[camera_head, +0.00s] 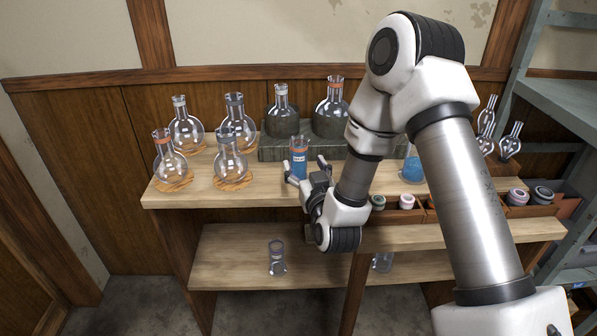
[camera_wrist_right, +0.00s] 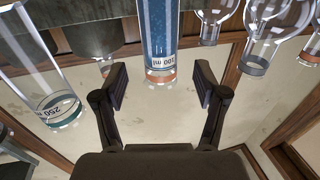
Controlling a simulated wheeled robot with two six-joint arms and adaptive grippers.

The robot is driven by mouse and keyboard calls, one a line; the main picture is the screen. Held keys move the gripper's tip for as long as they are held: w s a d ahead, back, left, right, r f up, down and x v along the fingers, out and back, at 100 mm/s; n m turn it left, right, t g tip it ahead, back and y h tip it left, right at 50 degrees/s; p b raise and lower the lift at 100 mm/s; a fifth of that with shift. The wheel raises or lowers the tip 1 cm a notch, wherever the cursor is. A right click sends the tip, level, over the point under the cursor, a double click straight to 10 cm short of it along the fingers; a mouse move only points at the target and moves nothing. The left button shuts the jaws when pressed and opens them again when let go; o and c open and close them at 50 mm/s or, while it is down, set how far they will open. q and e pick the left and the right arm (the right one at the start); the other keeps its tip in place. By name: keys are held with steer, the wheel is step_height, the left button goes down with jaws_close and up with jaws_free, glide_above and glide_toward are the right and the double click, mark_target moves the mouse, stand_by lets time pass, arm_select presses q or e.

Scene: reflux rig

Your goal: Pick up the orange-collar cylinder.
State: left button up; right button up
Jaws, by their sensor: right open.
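The orange-collar cylinder (camera_head: 299,161) stands upright on the upper shelf board, holding blue liquid, with an orange ring near its top. In the right wrist view the same cylinder (camera_wrist_right: 160,40), marked 100 ml, appears upside down between the two fingers. My right gripper (camera_head: 306,172) is open around or just short of it; the wrist view (camera_wrist_right: 160,88) shows a gap on both sides. Whether a finger touches it I cannot tell. My left gripper is not in view.
Round flasks on cork rings (camera_head: 172,180) stand left of the cylinder. A grey-green block (camera_head: 270,154) with flasks is behind it. A teal-collar 250 ml cylinder (camera_wrist_right: 50,85) shows in the wrist view. A clear glass vessel (camera_head: 277,260) stands on the lower shelf.

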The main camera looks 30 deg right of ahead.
mark_target(301, 158)
steer(key=x, duration=0.5)
steer(key=shift+w, duration=0.2)
steer(key=shift+s, duration=0.1)
jaws_close()
